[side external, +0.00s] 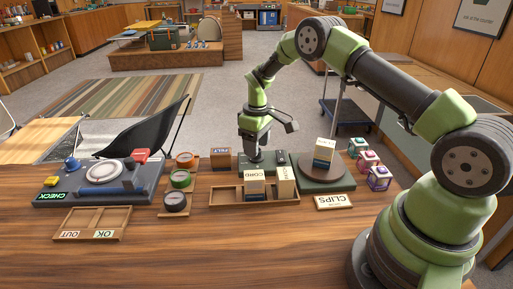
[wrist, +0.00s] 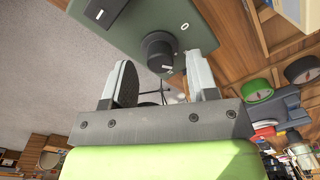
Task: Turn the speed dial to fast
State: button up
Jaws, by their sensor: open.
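The speed dial (wrist: 158,46) is a black round knob with a small white mark, on a dark green panel (wrist: 135,25) in the wrist view. Small pale marks are printed on the panel beside it. My gripper (wrist: 160,66) is open, with one finger to each side of the knob in the picture and visible gaps; whether the tips reach down around it I cannot tell. In the side view my gripper (side external: 254,158) points down over the left end of the green machine (side external: 310,186) and hides the dial. The dial's setting cannot be read.
A black switch (wrist: 105,9) is on the panel. A wooden tray (side external: 228,196) with upright cartons stands in front. The front counter is clear.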

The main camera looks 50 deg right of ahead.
jog(key=shift+f, duration=0.75)
jog(key=c, duration=0.9)
jog(key=shift+c, duration=0.2)
jog(key=shift+m, duration=0.4)
jog(key=m, duration=0.4)
jog(key=shift+m, duration=0.4)
jog(key=m, duration=0.6)
